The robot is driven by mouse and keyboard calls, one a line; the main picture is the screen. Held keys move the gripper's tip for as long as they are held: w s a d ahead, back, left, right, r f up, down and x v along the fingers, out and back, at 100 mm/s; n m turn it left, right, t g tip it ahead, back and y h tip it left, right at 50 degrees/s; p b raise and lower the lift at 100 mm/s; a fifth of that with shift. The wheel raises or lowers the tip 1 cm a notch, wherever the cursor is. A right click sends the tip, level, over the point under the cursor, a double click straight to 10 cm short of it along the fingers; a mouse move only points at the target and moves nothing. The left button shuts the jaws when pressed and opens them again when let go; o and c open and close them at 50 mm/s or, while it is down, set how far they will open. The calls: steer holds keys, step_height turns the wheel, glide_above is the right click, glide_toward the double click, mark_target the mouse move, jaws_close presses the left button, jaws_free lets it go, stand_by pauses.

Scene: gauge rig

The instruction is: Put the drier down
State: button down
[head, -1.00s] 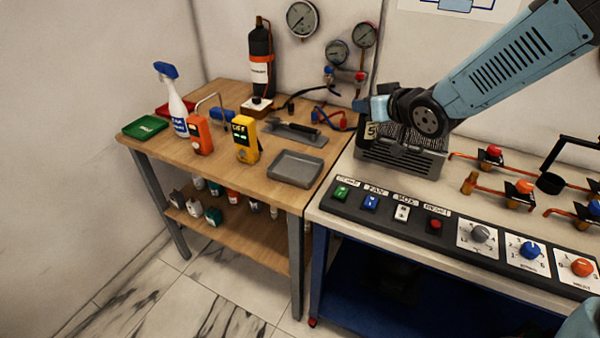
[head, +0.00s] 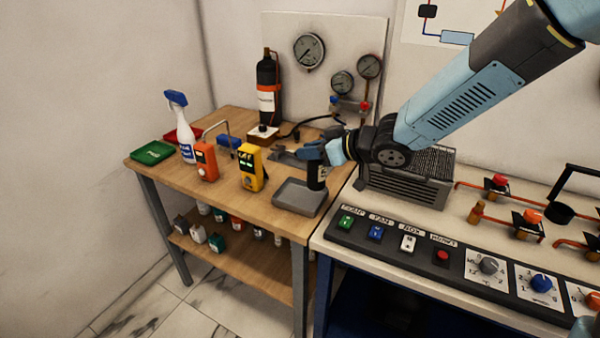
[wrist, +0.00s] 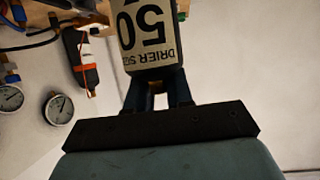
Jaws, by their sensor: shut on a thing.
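The drier (head: 317,175) is a dark cylinder, upright in the head view, at the right end of the grey tray on the wooden table. In the wrist view the drier (wrist: 148,35) shows a cream label reading "DRIER" and "50". My gripper (head: 314,152) is shut on its upper part; the fingers also show in the wrist view (wrist: 158,92). The grey tray (head: 292,198) lies at the table's front right corner. I cannot tell whether the drier's bottom touches the tray or hangs just above it.
A yellow meter (head: 250,167) and an orange meter (head: 206,161) stand left of the tray. A finned grey unit (head: 408,180) stands on the bench to the right. A black bottle (head: 267,90) stands at the back. The tray's left part is clear.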

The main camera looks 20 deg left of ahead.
steer(key=w+a+f, duration=0.5)
steer(key=a+f, duration=0.1)
steer(key=f, duration=0.4)
steer(key=shift+w+a+f, duration=0.25)
steer(key=shift+a+f, duration=0.05)
steer(key=shift+a, duration=0.05)
steer(key=c, duration=1)
jaws_free()
steer(key=v, duration=1.2)
